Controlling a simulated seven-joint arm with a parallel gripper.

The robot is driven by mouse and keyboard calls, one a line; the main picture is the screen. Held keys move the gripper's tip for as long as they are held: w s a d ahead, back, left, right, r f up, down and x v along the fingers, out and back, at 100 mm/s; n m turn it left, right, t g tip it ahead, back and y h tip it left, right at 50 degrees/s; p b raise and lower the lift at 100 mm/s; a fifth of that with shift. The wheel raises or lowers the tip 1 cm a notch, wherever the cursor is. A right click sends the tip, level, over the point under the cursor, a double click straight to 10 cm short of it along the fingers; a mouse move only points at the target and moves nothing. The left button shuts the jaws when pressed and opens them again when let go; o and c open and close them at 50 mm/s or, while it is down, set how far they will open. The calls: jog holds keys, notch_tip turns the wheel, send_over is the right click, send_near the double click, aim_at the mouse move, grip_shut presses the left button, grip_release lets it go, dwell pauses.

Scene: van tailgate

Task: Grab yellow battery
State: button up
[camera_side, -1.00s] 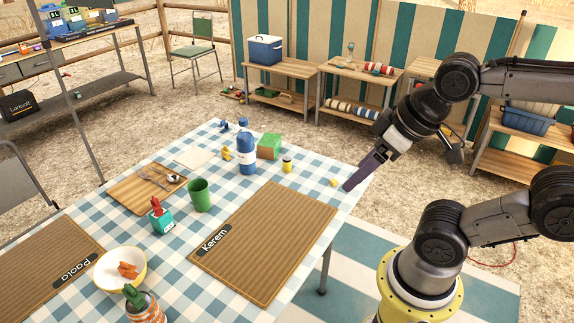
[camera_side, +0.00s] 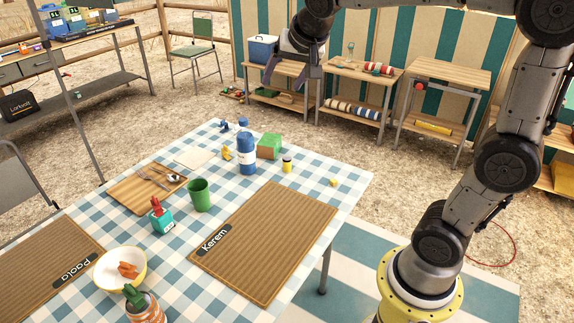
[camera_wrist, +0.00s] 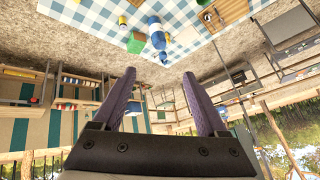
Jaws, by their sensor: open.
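A small upright yellow cylinder with a dark top (camera_side: 287,164) stands on the checked table, right of the green block (camera_side: 269,146); it looks like the yellow battery, but is too small to be sure. It also shows near the top of the wrist view (camera_wrist: 122,21). A tiny yellow block (camera_side: 333,182) lies nearer the table's right edge. My gripper (camera_side: 291,84) is open and empty, raised high above and beyond the table's far side. In the wrist view, its two purple fingers (camera_wrist: 159,75) are spread with nothing between them.
A blue and white bottle (camera_side: 247,155) stands just left of the green block. Wooden shelves (camera_side: 440,80) stand behind the table.

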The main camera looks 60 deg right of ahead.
jog(key=w+d+f+m+g+h, duration=0.1)
jog(key=w+d+f+m, duration=0.2)
jog(key=w+d+f, duration=0.55)
jog(key=m+g, duration=0.1)
jog(key=g, duration=0.3)
send_over(286, 158)
jog(key=s+a, duration=0.1)
jog(key=a, duration=0.3)
notch_tip(286, 158, down, 21)
jog(key=x, duration=0.7)
jog(key=shift+s+d, duration=0.15)
jog(key=shift+d, duration=0.05)
jog(key=x, duration=0.5)
jog(key=shift+s+a+f, duration=0.3)
jog(key=shift+w+d+f, duration=0.1)
jog(key=shift+d+f, duration=0.1)
jog(key=shift+f, duration=0.25)
grip_shut()
